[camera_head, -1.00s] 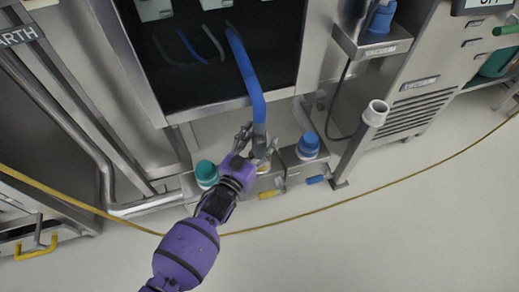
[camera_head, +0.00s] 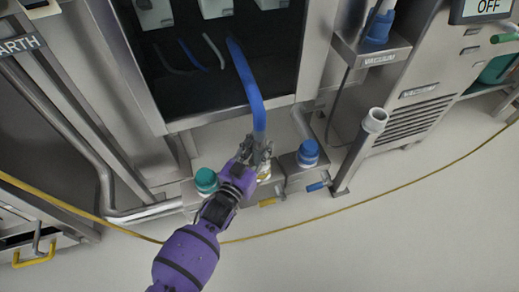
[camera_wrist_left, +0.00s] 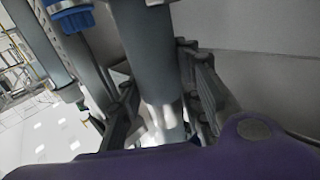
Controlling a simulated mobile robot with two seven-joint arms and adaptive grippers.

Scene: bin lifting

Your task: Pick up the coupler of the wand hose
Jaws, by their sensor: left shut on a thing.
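The wand hose (camera_head: 250,85) is a blue tube that hangs out of a dark cabinet opening in the head view. Its lower end runs down into my left gripper (camera_head: 258,153), whose fingers largely hide the coupler there. In the left wrist view the coupler (camera_wrist_left: 150,60) is a grey cylinder with a shiny metal lower end. The fingers of my left gripper (camera_wrist_left: 165,115) stand on both sides of it and are shut on it. My right gripper is in neither view.
A green-capped port (camera_head: 206,180) is left of the gripper and a blue-capped port (camera_head: 308,152) right of it. Yellow (camera_head: 268,201) and blue (camera_head: 318,186) handles stick out below. A grey tube (camera_head: 360,150) stands farther right.

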